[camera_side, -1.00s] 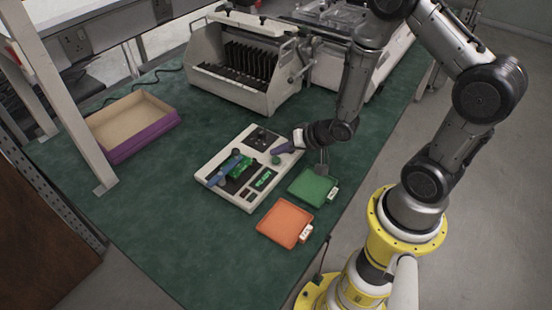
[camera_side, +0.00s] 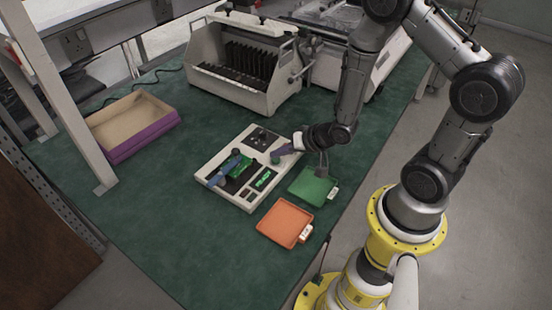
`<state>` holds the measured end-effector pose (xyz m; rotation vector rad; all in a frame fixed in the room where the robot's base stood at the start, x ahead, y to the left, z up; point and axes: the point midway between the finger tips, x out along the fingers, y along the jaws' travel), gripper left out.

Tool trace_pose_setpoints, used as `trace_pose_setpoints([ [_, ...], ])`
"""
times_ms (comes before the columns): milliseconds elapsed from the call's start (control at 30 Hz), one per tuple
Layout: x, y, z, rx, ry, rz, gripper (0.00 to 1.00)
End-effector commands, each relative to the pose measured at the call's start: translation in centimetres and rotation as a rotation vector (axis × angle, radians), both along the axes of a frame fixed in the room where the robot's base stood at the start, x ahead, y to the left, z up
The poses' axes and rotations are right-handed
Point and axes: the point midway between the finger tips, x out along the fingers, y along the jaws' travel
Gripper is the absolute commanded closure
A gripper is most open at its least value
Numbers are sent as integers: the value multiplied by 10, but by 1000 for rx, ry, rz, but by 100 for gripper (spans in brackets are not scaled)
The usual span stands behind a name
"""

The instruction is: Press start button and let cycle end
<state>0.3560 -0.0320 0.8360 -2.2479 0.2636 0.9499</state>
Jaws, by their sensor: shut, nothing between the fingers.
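A beige tester box (camera_side: 216,164) with dark panels lies on the green bench. It carries a blue clamp bar (camera_side: 224,172), a green circuit piece (camera_side: 243,165) under or beside that bar, and a small display (camera_side: 263,179) with lit green characters, too small to read surely. A round green button (camera_side: 275,158) sits near the box's right corner.
A green tray (camera_side: 313,188) and an orange tray (camera_side: 285,222) lie to the right of and below the box. A purple-sided open carton (camera_side: 145,145) stands at left. A slotted rack (camera_side: 243,65) stands behind. The bench front-left is clear.

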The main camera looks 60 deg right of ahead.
Motion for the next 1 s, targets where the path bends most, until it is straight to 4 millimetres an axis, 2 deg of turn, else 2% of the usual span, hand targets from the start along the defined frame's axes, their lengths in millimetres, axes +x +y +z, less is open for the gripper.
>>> trace_pose_setpoints([
  [1000,0,0,-8,1,1,-1,100],
])
